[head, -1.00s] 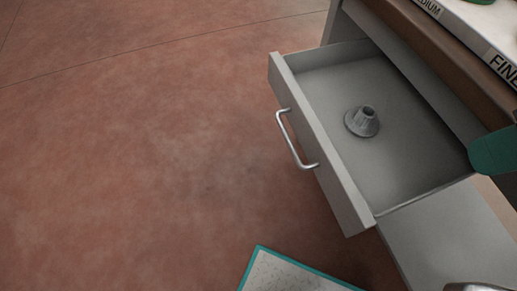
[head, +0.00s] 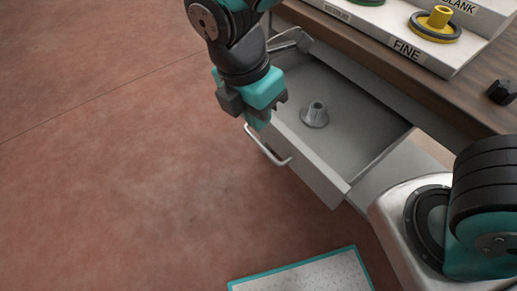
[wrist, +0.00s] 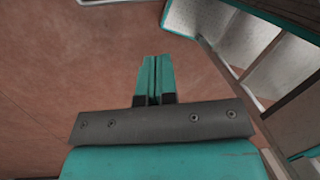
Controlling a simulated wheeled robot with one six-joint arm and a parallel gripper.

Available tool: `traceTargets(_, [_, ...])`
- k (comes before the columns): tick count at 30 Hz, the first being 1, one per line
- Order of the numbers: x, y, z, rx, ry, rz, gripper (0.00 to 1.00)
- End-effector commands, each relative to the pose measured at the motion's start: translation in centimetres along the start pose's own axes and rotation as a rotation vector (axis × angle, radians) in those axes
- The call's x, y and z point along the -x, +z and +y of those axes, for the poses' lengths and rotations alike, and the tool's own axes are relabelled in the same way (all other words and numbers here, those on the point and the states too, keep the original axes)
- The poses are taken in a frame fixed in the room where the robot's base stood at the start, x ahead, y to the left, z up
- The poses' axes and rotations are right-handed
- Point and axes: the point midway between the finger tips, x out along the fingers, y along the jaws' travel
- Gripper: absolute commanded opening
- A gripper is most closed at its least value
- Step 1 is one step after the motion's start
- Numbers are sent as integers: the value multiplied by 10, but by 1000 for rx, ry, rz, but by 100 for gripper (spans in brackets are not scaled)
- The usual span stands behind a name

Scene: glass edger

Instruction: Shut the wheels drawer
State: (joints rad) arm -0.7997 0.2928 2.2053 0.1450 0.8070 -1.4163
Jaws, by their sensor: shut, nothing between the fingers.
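The grey drawer (head: 345,190) stands open below the bench top, pulled out toward the left in the head view. A silver bar handle (head: 268,150) is on its front. A grey flanged cone-shaped part (head: 315,115) sits inside on the drawer floor. My gripper (head: 260,124) is at the outer side of the drawer front, by the far end of the handle, and hides part of that front. I cannot tell whether it touches. Its teal fingers are together and empty, as the wrist view (wrist: 153,75) also shows.
A white sloped rack (head: 440,60) labelled FINE holds a yellow wheel (head: 436,25) on the wooden bench top. A black knob (head: 502,92) lies to its right. A teal-edged speckled panel (head: 305,275) is near the bottom. The reddish floor (head: 110,180) left of the drawer is clear.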

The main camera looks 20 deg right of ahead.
Motion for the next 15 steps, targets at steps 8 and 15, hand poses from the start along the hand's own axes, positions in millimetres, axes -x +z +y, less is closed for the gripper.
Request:
traceTargets(8, [-33, -66, 29, 926, -204, -340, 0])
traceTargets(15, [-49, -95, 30, 1300, -354, -472, 0])
